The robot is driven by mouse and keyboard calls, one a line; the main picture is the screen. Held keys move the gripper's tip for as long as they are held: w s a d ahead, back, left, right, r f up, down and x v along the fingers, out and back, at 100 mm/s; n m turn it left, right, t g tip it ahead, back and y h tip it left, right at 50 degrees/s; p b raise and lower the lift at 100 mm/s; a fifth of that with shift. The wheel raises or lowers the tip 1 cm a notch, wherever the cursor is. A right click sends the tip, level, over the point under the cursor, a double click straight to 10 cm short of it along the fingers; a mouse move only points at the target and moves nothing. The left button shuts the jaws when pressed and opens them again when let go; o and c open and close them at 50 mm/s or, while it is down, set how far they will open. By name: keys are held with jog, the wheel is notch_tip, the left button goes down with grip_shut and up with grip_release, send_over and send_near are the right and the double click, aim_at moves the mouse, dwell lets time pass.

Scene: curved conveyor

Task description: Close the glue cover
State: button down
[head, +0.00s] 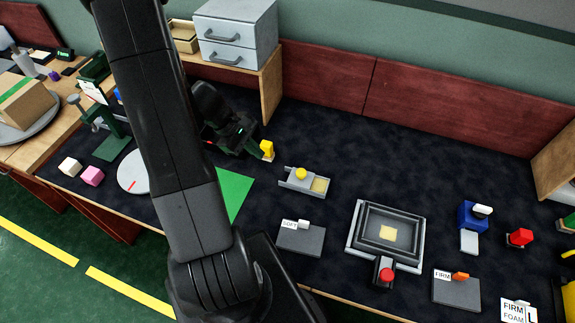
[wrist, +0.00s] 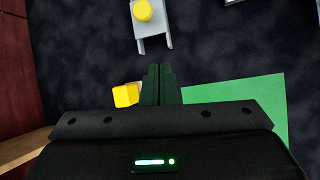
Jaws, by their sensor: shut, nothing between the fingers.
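A small grey tray (head: 290,183) with a round yellow knob (head: 301,174) on its left part and a yellow patch (head: 320,185) exposed at its right end lies on the dark table; it looks like the glue holder with its cover slid aside. In the wrist view the grey tray (wrist: 154,45) and the yellow knob (wrist: 142,10) are at the top, partly cut off. My gripper (head: 248,153) is left of the tray, apart from it. Its fingers (wrist: 160,70) are shut and empty, pointing toward the tray in the wrist view.
A yellow block (head: 267,148) on a pale base is close beside my fingers; it also shows in the wrist view (wrist: 125,95). A green sheet (head: 236,188) lies on the other side. A grey pad labelled SOFT (head: 302,238) and a framed press (head: 388,229) stand nearer and right.

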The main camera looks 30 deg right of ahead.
aim_at(301, 176)
jog(key=s+d+f+n, duration=0.1)
jog(key=f+n, duration=0.1)
jog(key=s+d+f+n+h, duration=0.1)
jog(key=f+n, duration=0.1)
jog(key=s+d+f+n+h, duration=0.1)
jog(key=s+f+n, duration=0.1)
jog(key=n, duration=0.1)
jog(key=shift+f+t, duration=0.3)
jog(key=shift+f, duration=0.05)
jog(key=shift+s+d+f, duration=0.15)
jog(key=shift+s+d, duration=0.1)
jog(key=shift+d, duration=0.35)
jog(key=shift+s+d+f, duration=0.15)
jog(key=shift+s+d, duration=0.1)
jog(key=shift+d, duration=0.35)
jog(key=shift+s+d+f+p, duration=0.15)
jog(key=shift+d+p, duration=0.1)
jog(key=shift+d, duration=0.15)
jog(key=shift+s+d+f+p, duration=0.1)
jog(key=shift+d+p, duration=0.1)
jog(key=shift+d, duration=0.15)
